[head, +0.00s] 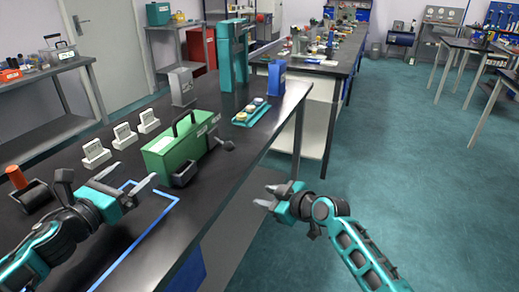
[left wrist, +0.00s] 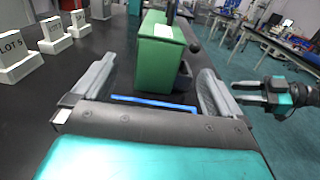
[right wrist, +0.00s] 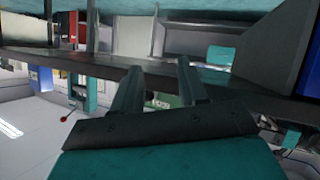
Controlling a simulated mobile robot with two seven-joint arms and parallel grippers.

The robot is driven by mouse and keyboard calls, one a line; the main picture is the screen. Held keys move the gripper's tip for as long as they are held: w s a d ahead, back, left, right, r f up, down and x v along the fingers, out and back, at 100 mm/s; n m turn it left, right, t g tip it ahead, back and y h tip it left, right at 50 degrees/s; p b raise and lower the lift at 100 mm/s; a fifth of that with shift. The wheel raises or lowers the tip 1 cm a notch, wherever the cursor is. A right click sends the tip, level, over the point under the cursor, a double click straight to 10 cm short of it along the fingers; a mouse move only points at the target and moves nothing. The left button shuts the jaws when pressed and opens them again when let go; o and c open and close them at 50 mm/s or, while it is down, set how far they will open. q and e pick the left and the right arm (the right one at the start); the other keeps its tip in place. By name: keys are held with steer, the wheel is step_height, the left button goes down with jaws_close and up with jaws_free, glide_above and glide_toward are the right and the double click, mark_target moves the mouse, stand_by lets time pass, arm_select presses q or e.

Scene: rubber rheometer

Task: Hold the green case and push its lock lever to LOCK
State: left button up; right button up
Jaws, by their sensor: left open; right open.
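The green case (head: 172,158) stands on the black bench, with a dark carrying handle on top and pale labels on its upper face. A dark lever with a knob (head: 226,145) sticks out at its right side. The case also shows ahead in the left wrist view (left wrist: 161,62). My left gripper (head: 133,184) is open and empty, above the bench on the near side of the case and apart from it. My right gripper (head: 268,196) is open and empty, off the bench's right edge. The lever's LOCK marking is too small to read.
White lot stands (head: 125,137) line up left of the case. A small dark tray (head: 185,174) sits at its front. A blue outline (head: 165,196) marks the near bench top. A teal rack (head: 250,112) and blue box (head: 276,78) stand behind.

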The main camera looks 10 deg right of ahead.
mark_target(167, 148)
arm_select(q)
steer(key=x, duration=1.3)
arm_select(e)
steer(key=w+r+n+y, duration=0.1)
steer(key=w+r, duration=0.2)
steer(key=r, duration=0.2)
steer(key=w+a+r+n+y, duration=0.1)
steer(key=w+r+n, duration=0.1)
steer(key=r, duration=0.3)
steer(key=shift+w+r, duration=0.35)
steer(key=shift+w, duration=0.4)
arm_select(q)
steer(key=shift+c, duration=0.5)
